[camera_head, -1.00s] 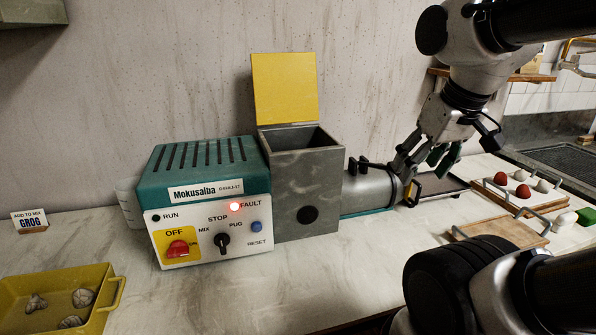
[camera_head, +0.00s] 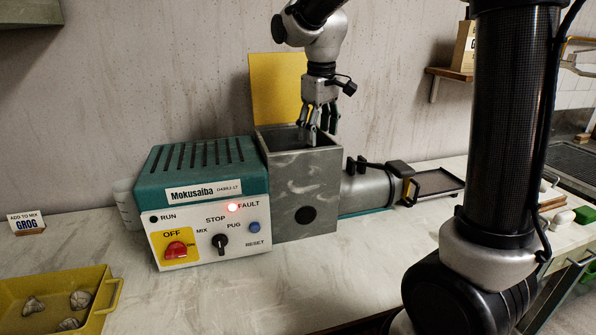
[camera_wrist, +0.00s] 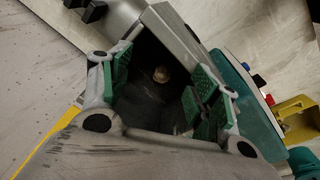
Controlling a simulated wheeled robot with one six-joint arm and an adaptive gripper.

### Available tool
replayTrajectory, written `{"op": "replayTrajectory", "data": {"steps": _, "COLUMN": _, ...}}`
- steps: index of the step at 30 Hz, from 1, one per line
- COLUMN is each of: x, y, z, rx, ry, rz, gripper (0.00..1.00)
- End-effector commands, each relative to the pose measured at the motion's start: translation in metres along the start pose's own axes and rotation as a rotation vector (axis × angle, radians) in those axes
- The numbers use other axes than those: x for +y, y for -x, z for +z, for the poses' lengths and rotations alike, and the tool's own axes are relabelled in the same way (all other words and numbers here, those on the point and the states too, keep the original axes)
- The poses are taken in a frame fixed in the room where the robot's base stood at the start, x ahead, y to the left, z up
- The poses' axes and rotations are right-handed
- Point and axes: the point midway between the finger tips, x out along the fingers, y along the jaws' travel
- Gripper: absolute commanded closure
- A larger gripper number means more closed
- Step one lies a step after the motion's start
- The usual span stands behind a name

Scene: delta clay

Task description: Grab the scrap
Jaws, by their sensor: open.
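A small brownish lump (camera_wrist: 161,74), which looks like a scrap, lies deep in the dark inside of the grey hopper (camera_head: 306,190). It shows only in the wrist view, between my fingers; the hopper walls hide it in the head view. My gripper (camera_head: 318,130) points down at the hopper mouth, with its fingertips at about rim height. In the wrist view my gripper (camera_wrist: 162,84) has its green-padded fingers spread wide, with nothing between them but the lump farther below. Several greyish lumps lie in the yellow tray at the lower left.
The hopper's yellow lid (camera_head: 272,85) stands raised behind my gripper. The teal-topped Mokusaiba control box (camera_head: 205,205) adjoins the hopper, its red FAULT lamp lit. The yellow tray (camera_head: 105,295) is at lower left. The counter in front is clear.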

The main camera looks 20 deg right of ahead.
Motion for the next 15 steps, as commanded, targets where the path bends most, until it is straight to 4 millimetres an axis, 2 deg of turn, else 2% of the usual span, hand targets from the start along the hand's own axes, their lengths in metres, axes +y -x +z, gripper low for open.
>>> {"op": "replayTrajectory", "data": {"steps": 1, "x": -0.005, "y": -0.013, "z": -0.019, "rx": -0.02, "ry": 0.035, "rz": -0.003, "gripper": 0.38}}
{"op": "replayTrajectory", "data": {"steps": 5, "x": -0.013, "y": -0.032, "z": -0.049, "rx": -0.044, "ry": 0.092, "rz": -0.004, "gripper": 0.38}}
{"op": "replayTrajectory", "data": {"steps": 15, "x": -0.019, "y": -0.067, "z": -0.052, "rx": -0.087, "ry": 0.115, "rz": -0.022, "gripper": 0.38}}
